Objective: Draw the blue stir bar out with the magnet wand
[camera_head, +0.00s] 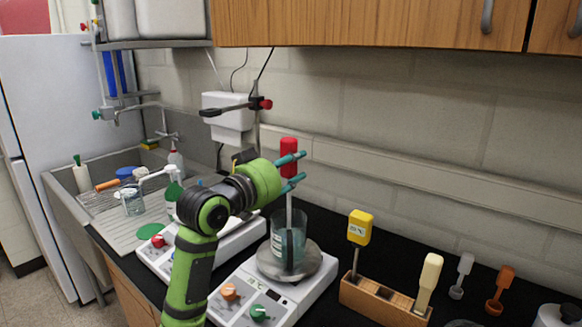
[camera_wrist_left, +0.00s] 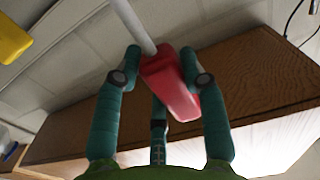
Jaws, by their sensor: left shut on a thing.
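My left gripper (camera_head: 302,167) is shut on the red handle of the magnet wand (camera_head: 289,147). The wand is upright, and its pale shaft runs down into a glass beaker (camera_head: 276,221). In the left wrist view the red handle (camera_wrist_left: 176,92) sits between the teal fingers of the gripper (camera_wrist_left: 165,68), with the pale shaft running up and left. The beaker stands on the round plate of a stirrer (camera_head: 320,272). A dark, elongated shape shows low in the beaker by the shaft; I cannot tell whether it is the blue stir bar. My right gripper is not in view.
A wooden block (camera_head: 362,296) at right holds a yellow-handled tool (camera_head: 360,227) and a cream-handled one (camera_head: 429,272). A second stirrer (camera_head: 160,258) stands at left, near the sink (camera_head: 63,205). Wooden cabinets (camera_head: 385,22) hang above. A clamp (camera_head: 240,107) stands behind the arm.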

